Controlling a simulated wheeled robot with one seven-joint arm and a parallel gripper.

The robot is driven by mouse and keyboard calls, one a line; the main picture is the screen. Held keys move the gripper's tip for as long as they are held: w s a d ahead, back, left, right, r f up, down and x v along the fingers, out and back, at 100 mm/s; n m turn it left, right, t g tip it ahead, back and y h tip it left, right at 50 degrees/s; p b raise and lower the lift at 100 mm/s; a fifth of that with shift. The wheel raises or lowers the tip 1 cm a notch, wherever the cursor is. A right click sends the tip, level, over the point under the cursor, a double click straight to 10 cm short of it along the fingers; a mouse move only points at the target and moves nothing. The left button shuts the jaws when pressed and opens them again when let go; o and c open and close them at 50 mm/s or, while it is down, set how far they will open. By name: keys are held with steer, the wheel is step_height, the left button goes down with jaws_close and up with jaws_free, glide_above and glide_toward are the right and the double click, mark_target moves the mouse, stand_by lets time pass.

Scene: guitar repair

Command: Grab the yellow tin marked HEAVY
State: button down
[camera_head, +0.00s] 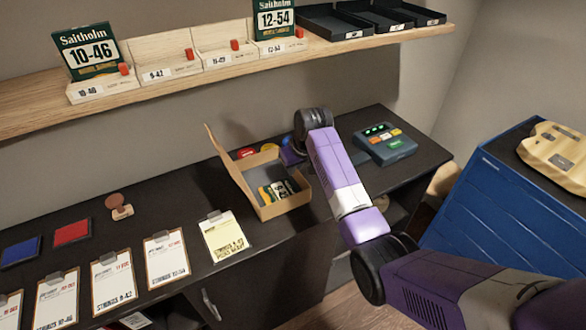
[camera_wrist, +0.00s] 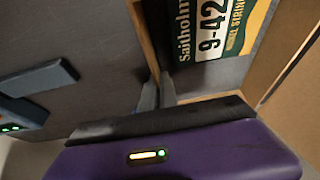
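A small yellow round thing (camera_head: 268,149), likely the yellow tin, shows behind the open cardboard box on the bench. It is partly hidden by the box, and no marking on it is readable. My gripper (camera_head: 286,157) is just behind the box's back right side, largely hidden by my arm. In the wrist view my gripper (camera_wrist: 157,92) has its two fingertips close together at the box's wall (camera_wrist: 147,40). I cannot tell whether they pinch the wall. No yellow tin shows in the wrist view.
A red round thing (camera_head: 246,153) lies left of the yellow one. The cardboard box (camera_head: 282,206) holds string packs, one marked 9-42 (camera_wrist: 215,30). A grey device (camera_head: 385,144) with lit buttons stands to the right. Clipboards lie along the front. A shelf (camera_head: 150,97) hangs above.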

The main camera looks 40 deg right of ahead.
steer(key=shift+f, duration=0.3)
steer(key=c, duration=1.6)
jaws_free()
steer(key=shift+c, duration=0.2)
